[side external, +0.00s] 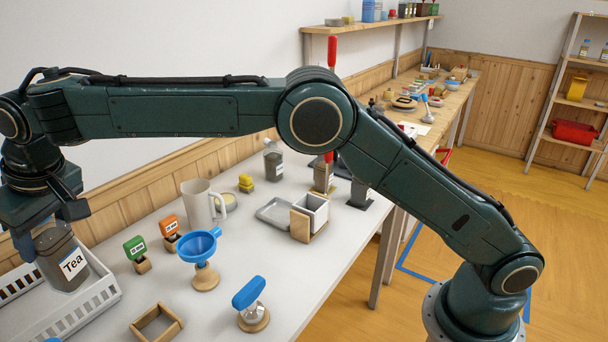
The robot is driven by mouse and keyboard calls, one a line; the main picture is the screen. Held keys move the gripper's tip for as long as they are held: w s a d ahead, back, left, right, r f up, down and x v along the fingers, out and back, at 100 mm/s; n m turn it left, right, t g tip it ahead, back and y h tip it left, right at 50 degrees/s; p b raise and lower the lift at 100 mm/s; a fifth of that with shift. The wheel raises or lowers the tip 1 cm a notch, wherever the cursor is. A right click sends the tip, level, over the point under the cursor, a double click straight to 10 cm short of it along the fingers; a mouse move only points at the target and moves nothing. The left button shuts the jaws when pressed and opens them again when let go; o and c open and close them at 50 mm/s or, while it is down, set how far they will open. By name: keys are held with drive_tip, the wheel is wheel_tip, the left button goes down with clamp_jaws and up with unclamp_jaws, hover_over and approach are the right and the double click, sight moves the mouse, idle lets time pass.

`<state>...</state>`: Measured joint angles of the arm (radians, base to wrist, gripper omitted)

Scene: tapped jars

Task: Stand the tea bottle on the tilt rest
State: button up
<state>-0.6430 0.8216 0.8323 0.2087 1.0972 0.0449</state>
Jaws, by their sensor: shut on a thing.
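The tea bottle (68,265), a grey see-through jar with dark contents and a white "Tea" label, is at the far left, at the white slotted crate (103,291). My gripper (46,228) is above it, shut on its upper part. The bottle looks slightly tilted; I cannot tell whether its base touches the crate floor. I cannot say for sure which thing is the tilt rest; a low square wooden frame (172,331) stands right of the crate, and a wooden holder (301,224) with a white box stands farther back.
A blue funnel (198,246) on a wooden stand, a blue-topped scoop (249,292) on a round base, green (135,247) and orange (169,226) tags, a pale mug (198,205) and another jar (273,163) stand on the table.

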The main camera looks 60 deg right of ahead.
drive_tip(key=w+d+r+m+h, duration=0.1)
drive_tip(key=d+r, duration=0.1)
drive_tip(key=d, duration=1.3)
drive_tip(key=w+d+r+m, duration=0.1)
drive_tip(key=w+d+r, duration=0.1)
drive_tip(key=d, duration=1.4)
drive_tip(key=s+d+m, duration=0.1)
drive_tip(key=s+d, duration=0.6)
drive_tip(key=d, duration=0.4)
drive_tip(key=s+d+m, duration=0.1)
drive_tip(key=s+d, duration=0.7)
drive_tip(key=d, duration=0.3)
drive_tip(key=shift+m+t+h, duration=0.3)
drive_tip(key=shift+h, duration=0.1)
drive_tip(key=shift+f, duration=0.15)
wheel_tip(320, 180, down, 20)
